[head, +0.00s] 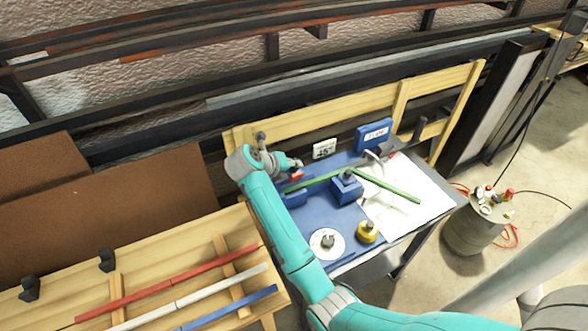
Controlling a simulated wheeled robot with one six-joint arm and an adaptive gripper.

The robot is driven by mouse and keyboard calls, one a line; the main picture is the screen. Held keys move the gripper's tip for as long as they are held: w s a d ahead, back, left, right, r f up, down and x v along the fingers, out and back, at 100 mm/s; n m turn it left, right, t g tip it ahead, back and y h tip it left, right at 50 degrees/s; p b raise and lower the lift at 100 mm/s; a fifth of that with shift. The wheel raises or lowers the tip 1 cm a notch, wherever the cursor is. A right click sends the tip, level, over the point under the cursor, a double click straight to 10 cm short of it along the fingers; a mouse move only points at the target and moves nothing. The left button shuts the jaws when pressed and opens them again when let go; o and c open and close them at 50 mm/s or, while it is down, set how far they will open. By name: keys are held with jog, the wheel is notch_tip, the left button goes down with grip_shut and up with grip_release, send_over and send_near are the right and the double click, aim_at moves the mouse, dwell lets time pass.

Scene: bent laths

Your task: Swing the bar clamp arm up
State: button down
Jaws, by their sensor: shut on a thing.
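My teal arm reaches to the back left of the blue bench (318,215). My gripper (291,164) is there, small in the view and partly hidden by my wrist. It is shut at a small red-ended piece, the bar clamp arm (296,176), just behind the left end of a green lath (388,186). The exact grip is too small to make out. The green lath is bent at the middle blue block (346,190), and its left part runs to a second blue block (294,198).
A white disc (327,244) and a yellow knob piece (367,232) stand at the bench front. A white sheet (432,190) lies at right. A "45°" sign (324,149) and blue box (374,134) stand behind. Red, white and blue laths lie on the left wooden rack (205,236).

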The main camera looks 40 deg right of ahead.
jog(key=shift+w+d+f+n+g+y, duration=0.1)
jog(key=shift+w+f+n+g+y, duration=0.25)
jog(key=shift+g, duration=0.45)
jog(key=shift+w+d+f+n+g+y, duration=0.1)
jog(key=shift+w+n+g+y, duration=0.1)
jog(key=shift+w+n+g, duration=0.35)
jog(key=shift+w+d+f+n+g+y, duration=0.1)
jog(key=shift+w+f+n+g+y, duration=0.3)
jog(key=shift+g, duration=0.65)
jog(key=shift+s+r, duration=0.1)
jog(key=shift+s, duration=0.15)
jog(key=c, duration=0.9)
grip_release()
jog(key=shift+c, duration=0.2)
jog(key=shift+h, duration=0.25)
